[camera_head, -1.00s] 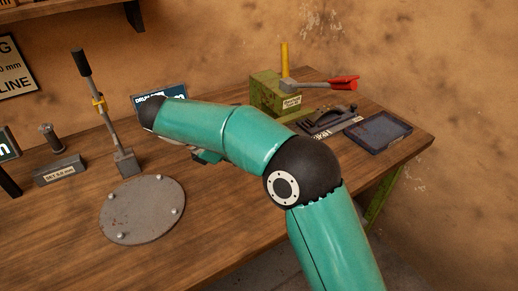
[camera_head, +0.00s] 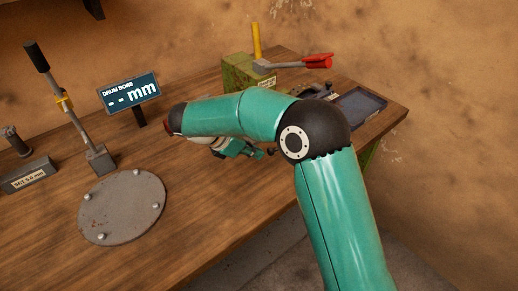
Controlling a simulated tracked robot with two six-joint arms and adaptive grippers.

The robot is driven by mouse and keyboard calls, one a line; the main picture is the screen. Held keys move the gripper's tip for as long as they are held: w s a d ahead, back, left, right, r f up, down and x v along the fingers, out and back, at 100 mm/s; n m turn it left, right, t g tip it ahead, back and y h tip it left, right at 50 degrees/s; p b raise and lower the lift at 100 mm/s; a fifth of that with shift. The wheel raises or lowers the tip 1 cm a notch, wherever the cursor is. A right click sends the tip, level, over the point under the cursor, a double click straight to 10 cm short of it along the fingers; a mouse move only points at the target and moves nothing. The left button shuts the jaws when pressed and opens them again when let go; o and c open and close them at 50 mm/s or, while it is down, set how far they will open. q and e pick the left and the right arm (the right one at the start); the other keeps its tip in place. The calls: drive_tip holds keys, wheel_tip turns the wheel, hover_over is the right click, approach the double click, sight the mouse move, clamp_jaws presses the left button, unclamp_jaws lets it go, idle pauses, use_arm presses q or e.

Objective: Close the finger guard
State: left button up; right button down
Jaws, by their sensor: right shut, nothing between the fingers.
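A green block (camera_head: 236,73) stands at the back right of the bench, with a yellow upright (camera_head: 257,40) and a grey lever (camera_head: 280,65) ending in a red part (camera_head: 318,61). I cannot tell for certain which part is the finger guard. My right gripper (camera_head: 262,153) is below my teal forearm, in front of the green block and apart from it. It is shut and empty, and largely hidden by the arm. My left gripper is out of view.
A grey disc with studs (camera_head: 121,208) lies on the bench at left. Behind it stand a black-handled lever (camera_head: 66,92) and a display (camera_head: 129,92). A dark tray (camera_head: 362,104) lies near the right edge. My arm hides part of the bench between.

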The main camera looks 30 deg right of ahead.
drive_tip(key=shift+s+d, duration=0.1)
drive_tip(key=shift+d, duration=0.55)
